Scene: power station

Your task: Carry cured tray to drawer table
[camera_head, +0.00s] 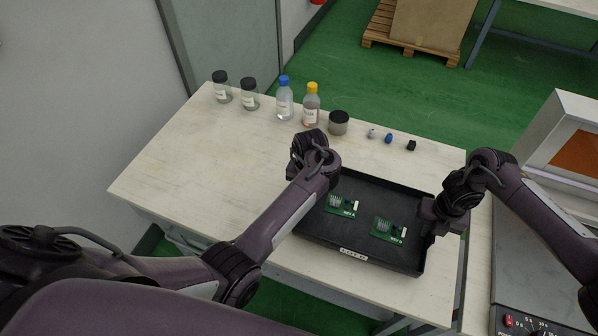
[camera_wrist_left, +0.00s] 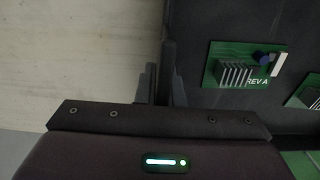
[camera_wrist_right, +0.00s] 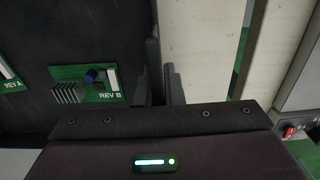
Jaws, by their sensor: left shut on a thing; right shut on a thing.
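A black tray (camera_head: 372,192) is at the right part of a pale table (camera_head: 190,165), with a white label on its near side. I cannot tell whether it rests on the table or is slightly raised. Two green circuit boards lie in it: REV A (camera_head: 342,206) on the left and REV B (camera_head: 388,230) on the right. My left gripper (camera_wrist_left: 165,85) is shut on the tray's left wall; in the head view my arm mostly hides it. My right gripper (camera_head: 431,214) is shut on the right wall, seen also in the right wrist view (camera_wrist_right: 160,85).
Several bottles and jars (camera_head: 284,98), a dark round tin (camera_head: 339,123) and small items (camera_head: 388,139) stand along the table's far edge. A machine with a control panel (camera_head: 530,322) is close on the right. A pallet with a box (camera_head: 425,25) stands beyond on green floor.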

